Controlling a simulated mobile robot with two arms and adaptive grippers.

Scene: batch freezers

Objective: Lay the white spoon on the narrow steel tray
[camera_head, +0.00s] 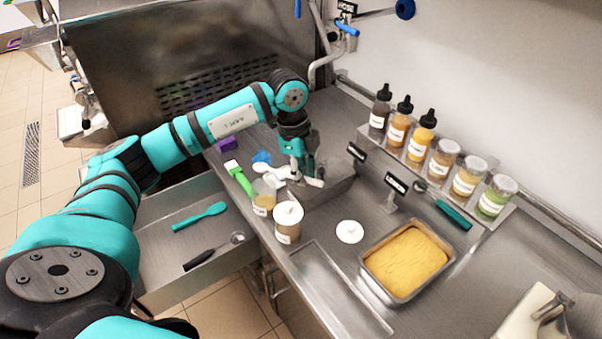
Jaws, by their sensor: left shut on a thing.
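My left gripper (306,175) reaches down from above at the counter's middle. It is shut on the white spoon (284,172), whose white ends show on both sides of the fingers. The spoon is above or at the edge of a small steel bin (327,196); I cannot tell whether they touch. A narrow steel tray (341,288), long and empty, lies at the front of the counter, below and right of the gripper in the picture. My right gripper is not in view.
A white disc (349,231) and a pan of yellow ice cream (406,259) lie right. Bottles and jars line the back tray (399,154).

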